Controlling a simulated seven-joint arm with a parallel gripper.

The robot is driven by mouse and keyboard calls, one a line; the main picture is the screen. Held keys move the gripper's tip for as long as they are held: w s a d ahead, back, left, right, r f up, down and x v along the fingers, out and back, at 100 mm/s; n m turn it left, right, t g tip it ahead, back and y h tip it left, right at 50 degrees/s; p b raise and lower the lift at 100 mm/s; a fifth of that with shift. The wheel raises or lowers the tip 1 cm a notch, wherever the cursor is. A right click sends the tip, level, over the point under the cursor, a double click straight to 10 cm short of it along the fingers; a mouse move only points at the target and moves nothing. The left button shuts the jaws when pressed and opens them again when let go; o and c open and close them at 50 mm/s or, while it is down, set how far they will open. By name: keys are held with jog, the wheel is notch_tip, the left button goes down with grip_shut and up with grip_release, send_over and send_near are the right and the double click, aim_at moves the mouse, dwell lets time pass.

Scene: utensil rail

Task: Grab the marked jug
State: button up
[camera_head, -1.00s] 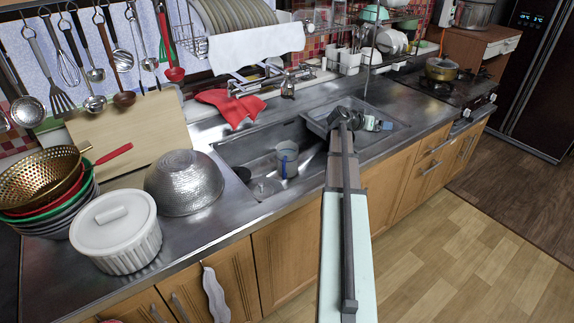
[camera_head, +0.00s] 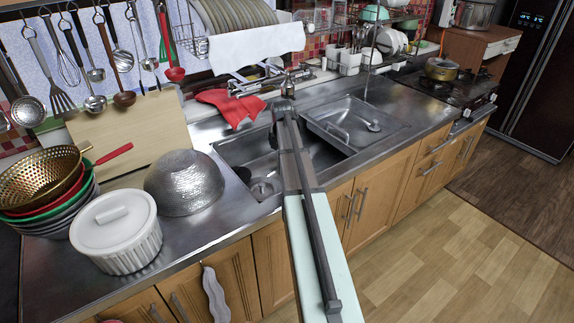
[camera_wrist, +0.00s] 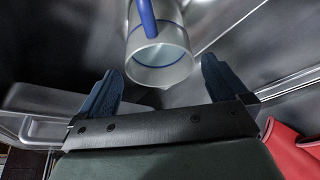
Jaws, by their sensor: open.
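The jug (camera_wrist: 174,32) shows at the top middle of the wrist view, a clear, pale vessel with a blue handle. Its round rim points towards the camera, and its far part is cut off by the picture's top edge. My gripper (camera_wrist: 160,72) is open, with one dark finger on each side of the rim and gaps to both. Nothing is held. In the head view my arm covers the middle of the sink (camera_head: 232,152), and the jug is hidden behind it. Any mark on the jug cannot be made out.
A red cloth (camera_head: 232,106) lies behind the sink. A hammered metal bowl (camera_head: 184,183), a white lidded pot (camera_head: 117,232) and stacked colanders (camera_head: 45,185) stand on the left counter. A tray (camera_head: 350,122) sits over the sink's right side. The faucet (camera_head: 289,88) is behind my arm.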

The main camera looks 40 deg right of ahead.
jog(key=x, duration=0.6)
jog(key=shift+s+f, duration=0.1)
jog(key=shift+c, duration=0.4)
jog(key=c, duration=1.6)
jog(key=shift+c, duration=0.6)
